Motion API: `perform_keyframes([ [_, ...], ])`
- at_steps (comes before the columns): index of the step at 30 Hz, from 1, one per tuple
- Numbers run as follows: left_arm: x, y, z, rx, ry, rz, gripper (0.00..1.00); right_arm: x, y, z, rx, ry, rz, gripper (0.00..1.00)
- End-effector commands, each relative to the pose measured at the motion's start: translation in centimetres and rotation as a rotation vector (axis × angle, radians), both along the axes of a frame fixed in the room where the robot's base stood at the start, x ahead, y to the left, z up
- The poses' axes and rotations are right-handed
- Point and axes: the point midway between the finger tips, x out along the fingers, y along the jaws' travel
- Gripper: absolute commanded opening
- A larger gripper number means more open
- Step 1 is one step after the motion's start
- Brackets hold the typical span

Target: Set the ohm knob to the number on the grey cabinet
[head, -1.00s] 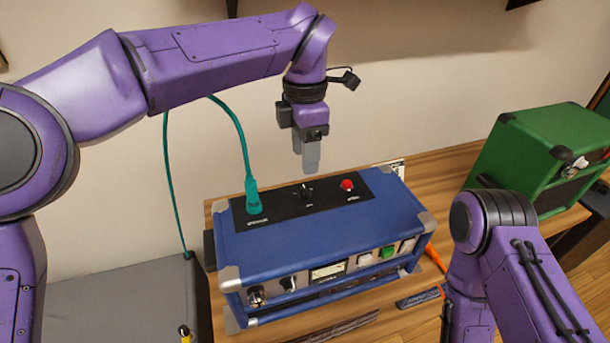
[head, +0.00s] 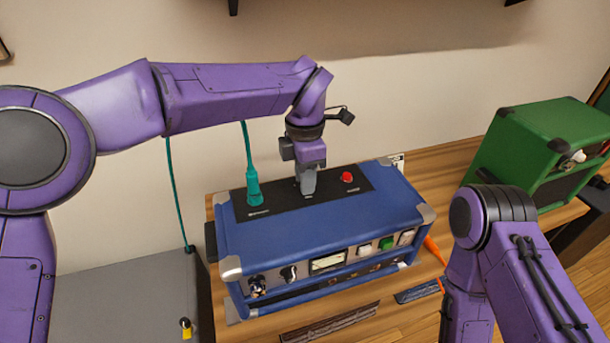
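A blue amp (head: 330,225) stands on the wooden bench, with a black panel (head: 285,205) on top. My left gripper (head: 308,188) points down at the middle of this panel, where a small black knob stood in view earlier. Its fingers now hide that knob, and I cannot tell whether they grip it. Two more knobs, a left one (head: 257,285) and a right one (head: 289,273), are on the amp's front. The labels are too small to read. The grey cabinet (head: 120,295) is at lower left; no number on it is readable. My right gripper is out of view.
A teal plug (head: 253,187) with its cable stands on the panel left of my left gripper. A red button (head: 347,177) is to the right. A green amp (head: 530,150) stands at the right, and an orange cable (head: 434,250) runs beside the blue amp.

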Motion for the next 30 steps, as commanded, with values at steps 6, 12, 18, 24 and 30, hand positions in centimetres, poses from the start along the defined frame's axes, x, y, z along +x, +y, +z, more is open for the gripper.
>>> perform_keyframes([
  [6,0.01,0.01,0.04,0.0,0.0,0.028,0.0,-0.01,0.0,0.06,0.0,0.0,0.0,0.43],
  [12,0.01,-0.01,0.09,-0.002,0.002,0.126,0.0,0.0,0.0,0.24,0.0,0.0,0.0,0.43],
  [18,0.02,0.01,0.08,-0.002,0.002,0.29,0.0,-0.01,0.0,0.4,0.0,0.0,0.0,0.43],
  [24,0.03,0.02,0.04,-0.002,0.002,0.473,0.0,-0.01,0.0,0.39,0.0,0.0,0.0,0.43],
  [30,0.05,0.02,0.04,-0.002,0.001,0.639,0.0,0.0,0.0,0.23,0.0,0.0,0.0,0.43],
])
